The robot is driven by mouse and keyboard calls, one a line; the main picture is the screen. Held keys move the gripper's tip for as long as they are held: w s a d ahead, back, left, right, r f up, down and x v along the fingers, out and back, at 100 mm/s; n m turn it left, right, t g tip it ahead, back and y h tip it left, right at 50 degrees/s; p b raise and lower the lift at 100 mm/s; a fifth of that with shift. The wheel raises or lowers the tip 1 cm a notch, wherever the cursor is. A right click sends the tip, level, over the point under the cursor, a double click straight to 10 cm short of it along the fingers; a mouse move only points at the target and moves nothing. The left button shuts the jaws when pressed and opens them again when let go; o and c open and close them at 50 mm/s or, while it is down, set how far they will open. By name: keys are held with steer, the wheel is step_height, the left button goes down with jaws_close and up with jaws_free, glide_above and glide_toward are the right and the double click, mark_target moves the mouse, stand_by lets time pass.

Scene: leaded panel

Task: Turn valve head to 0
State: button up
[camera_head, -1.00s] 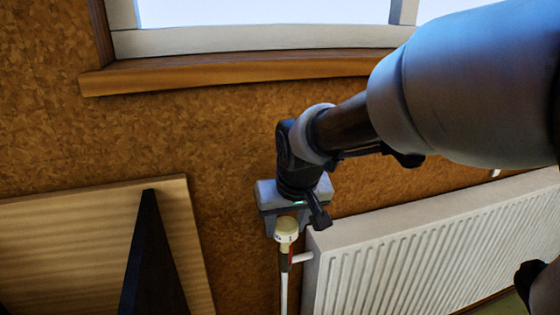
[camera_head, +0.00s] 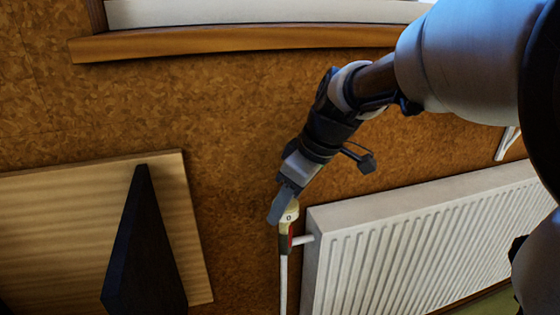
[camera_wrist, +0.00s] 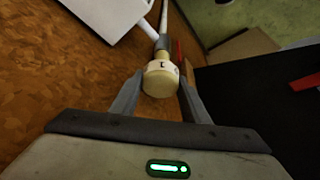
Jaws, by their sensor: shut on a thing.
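The cream valve head (camera_head: 290,212) sits on top of a white pipe at the left end of the radiator. My gripper (camera_head: 283,208) comes down tilted from the upper right and is shut on the valve head. In the wrist view its two fingers (camera_wrist: 160,92) stand on either side of the head. A red mark (camera_head: 290,233) shows just below the head.
The white radiator (camera_head: 420,235) stands right of the valve against the cork wall (camera_head: 235,120). A wooden board (camera_head: 60,210) with a dark pointed piece (camera_head: 145,245) leans at the left. A wooden window sill (camera_head: 240,42) runs above.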

steer(key=shift+f+n, duration=0.1)
steer(key=shift+n, duration=0.2)
stand_by(0.4)
steer(key=o, duration=1.1)
steer(key=shift+c, duration=0.2)
steer(key=p+v, duration=0.4)
steer(key=v, duration=1.3)
steer(key=shift+r, duration=0.3)
steer(key=shift+w, duration=0.15)
